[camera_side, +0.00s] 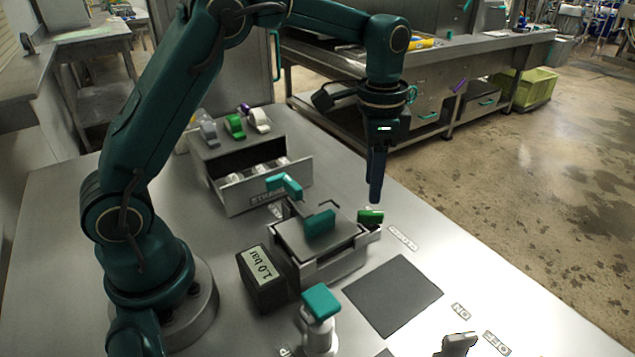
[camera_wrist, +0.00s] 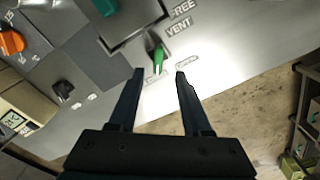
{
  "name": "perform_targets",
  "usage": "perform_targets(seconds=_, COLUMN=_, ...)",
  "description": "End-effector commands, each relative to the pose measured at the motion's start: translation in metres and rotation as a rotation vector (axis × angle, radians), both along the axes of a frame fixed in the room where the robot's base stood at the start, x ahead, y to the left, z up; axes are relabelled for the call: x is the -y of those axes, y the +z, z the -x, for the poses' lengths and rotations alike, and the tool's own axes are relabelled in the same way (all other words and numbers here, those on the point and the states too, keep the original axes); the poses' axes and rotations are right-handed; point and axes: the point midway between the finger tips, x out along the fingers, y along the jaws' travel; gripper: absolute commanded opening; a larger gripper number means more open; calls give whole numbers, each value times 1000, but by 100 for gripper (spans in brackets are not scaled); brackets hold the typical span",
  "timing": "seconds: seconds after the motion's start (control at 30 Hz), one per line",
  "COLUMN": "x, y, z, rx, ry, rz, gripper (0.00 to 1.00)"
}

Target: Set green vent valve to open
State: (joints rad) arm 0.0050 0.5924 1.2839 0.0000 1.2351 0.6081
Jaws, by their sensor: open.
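The green vent valve (camera_side: 370,216) is a small green lever on the right side of the grey retort box (camera_side: 322,265). In the wrist view the green lever (camera_wrist: 158,58) sits beside the VENT label (camera_wrist: 179,28), with small labels near its free end. My gripper (camera_side: 375,198) points down just above the lever in the side view. In the wrist view my gripper (camera_wrist: 160,74) is open, with the lever's end near the gap between the fingertips. Nothing is held. I cannot tell whether the fingers touch the lever.
The retort lid has a teal handle (camera_side: 320,223). A display (camera_side: 262,270) reads 1.0 bar. A drawer unit (camera_side: 268,187) stands behind, and a teal-topped post (camera_side: 321,303) in front. A dark square (camera_side: 393,294) lies flat on the table. The wrist view shows an orange knob (camera_wrist: 10,42) and black knob (camera_wrist: 64,91).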

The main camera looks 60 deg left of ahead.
Motion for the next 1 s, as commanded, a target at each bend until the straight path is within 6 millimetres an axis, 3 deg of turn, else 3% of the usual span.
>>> perform_targets(seconds=0.5, x=0, y=-57, z=4, rx=-34, ry=1, rz=0, gripper=49)
perform_targets(seconds=0.83, x=0, y=-62, z=3, rx=-30, ry=2, rz=0, gripper=49)
perform_targets(seconds=0.87, x=0, y=-62, z=3, rx=-30, ry=2, rz=0, gripper=41)
perform_targets(seconds=0.97, x=0, y=-62, z=3, rx=-30, ry=2, rz=0, gripper=3)
perform_targets(seconds=1.0, x=0, y=-62, z=3, rx=-30, ry=2, rz=0, gripper=0)
